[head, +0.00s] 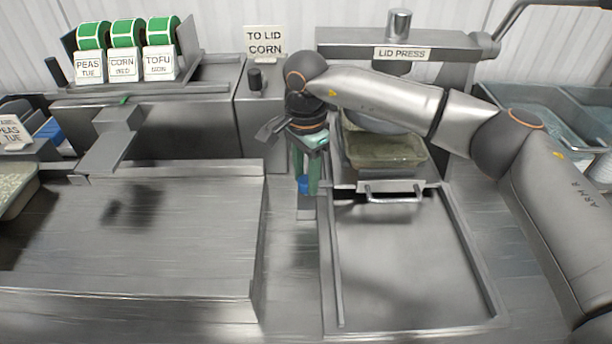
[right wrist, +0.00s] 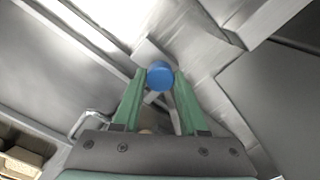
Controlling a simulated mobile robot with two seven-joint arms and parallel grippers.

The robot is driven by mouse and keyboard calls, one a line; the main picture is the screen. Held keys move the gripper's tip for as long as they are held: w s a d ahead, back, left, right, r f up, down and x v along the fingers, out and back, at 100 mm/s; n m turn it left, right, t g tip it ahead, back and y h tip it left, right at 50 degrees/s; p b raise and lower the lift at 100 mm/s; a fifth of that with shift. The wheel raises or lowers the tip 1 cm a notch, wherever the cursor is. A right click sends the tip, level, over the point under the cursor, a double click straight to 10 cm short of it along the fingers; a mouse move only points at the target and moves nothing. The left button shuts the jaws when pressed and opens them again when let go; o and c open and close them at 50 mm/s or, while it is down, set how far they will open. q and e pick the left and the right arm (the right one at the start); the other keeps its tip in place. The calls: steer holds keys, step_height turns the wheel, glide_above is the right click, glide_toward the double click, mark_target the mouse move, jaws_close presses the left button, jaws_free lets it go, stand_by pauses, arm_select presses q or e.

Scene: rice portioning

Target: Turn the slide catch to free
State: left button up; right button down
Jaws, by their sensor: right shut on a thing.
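The slide catch shows as a blue knob (head: 303,186) at the left edge of the lid press slide, near its handle. In the right wrist view the round blue knob (right wrist: 160,74) sits between the fingertips. My right gripper (head: 306,182) points down with its green fingers shut on the blue knob. The fingers hide part of the catch, and I cannot tell its exact angle. My left gripper is not in view.
The lid press (head: 400,45) stands at the back. A tray (head: 385,154) lies under it, behind the slide's handle (head: 392,198). The slide's front plate (head: 415,265) is bare. A clear steel surface (head: 130,235) lies at left. Label rolls (head: 125,35) stand at back left.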

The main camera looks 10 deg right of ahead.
steer(key=m+b, duration=0.1)
steer(key=m, duration=0.8)
steer(key=shift+b, duration=0.3)
steer(key=m, duration=0.3)
steer(key=shift+m, duration=0.3)
steer(key=shift+r+m+b, duration=0.1)
steer(key=shift+m+b, duration=0.25)
steer(key=shift+m, duration=1.45)
steer(key=shift+c, duration=2.2)
jaws_free()
